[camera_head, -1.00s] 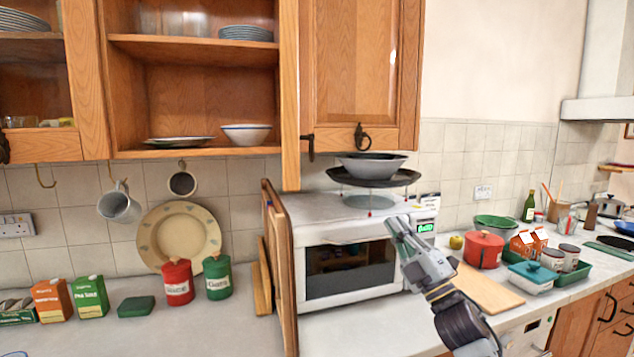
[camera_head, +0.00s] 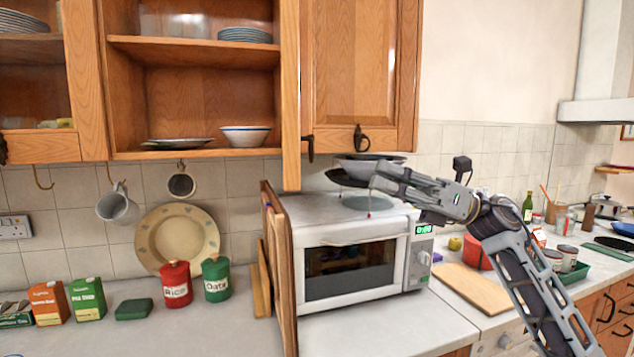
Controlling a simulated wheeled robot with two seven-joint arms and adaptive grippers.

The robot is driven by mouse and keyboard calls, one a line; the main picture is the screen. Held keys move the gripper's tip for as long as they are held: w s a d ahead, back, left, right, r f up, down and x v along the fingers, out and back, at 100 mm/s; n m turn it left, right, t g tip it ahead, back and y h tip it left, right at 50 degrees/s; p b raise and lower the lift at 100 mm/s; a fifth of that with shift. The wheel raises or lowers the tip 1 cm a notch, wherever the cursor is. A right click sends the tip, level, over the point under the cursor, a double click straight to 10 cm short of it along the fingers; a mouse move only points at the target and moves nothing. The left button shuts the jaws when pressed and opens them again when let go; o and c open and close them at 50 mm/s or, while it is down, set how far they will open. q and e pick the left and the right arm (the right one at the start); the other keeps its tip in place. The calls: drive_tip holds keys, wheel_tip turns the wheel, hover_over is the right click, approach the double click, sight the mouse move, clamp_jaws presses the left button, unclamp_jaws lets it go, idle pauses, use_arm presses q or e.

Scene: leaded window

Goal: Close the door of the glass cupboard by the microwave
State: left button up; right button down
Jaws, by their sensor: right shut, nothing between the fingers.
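The open cupboard (camera_head: 190,95) at upper left holds plates and a bowl on its shelves. Its door (camera_head: 291,95) stands swung out toward me and shows nearly edge-on. A dark handle (camera_head: 308,150) sits low on the right side of that door. The white microwave (camera_head: 410,262) stands on the counter below and to the right. My left gripper is not in view.
A closed wooden cupboard (camera_head: 350,62) hangs right of the open door. Wooden boards (camera_head: 280,262) stand upright left of the microwave. Red and green canisters (camera_head: 176,285) are further left.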

drive_tip(key=s+n+h, duration=0.1)
drive_tip(key=s+d+n+g+h, duration=0.1)
drive_tip(key=h, duration=0.1)
drive_tip(key=s+n+h, duration=0.1)
drive_tip(key=n, duration=0.1)
drive_tip(key=shift+d+r, duration=0.25)
drive_tip(key=shift+d, duration=0.1)
drive_tip(key=shift+a, duration=0.15)
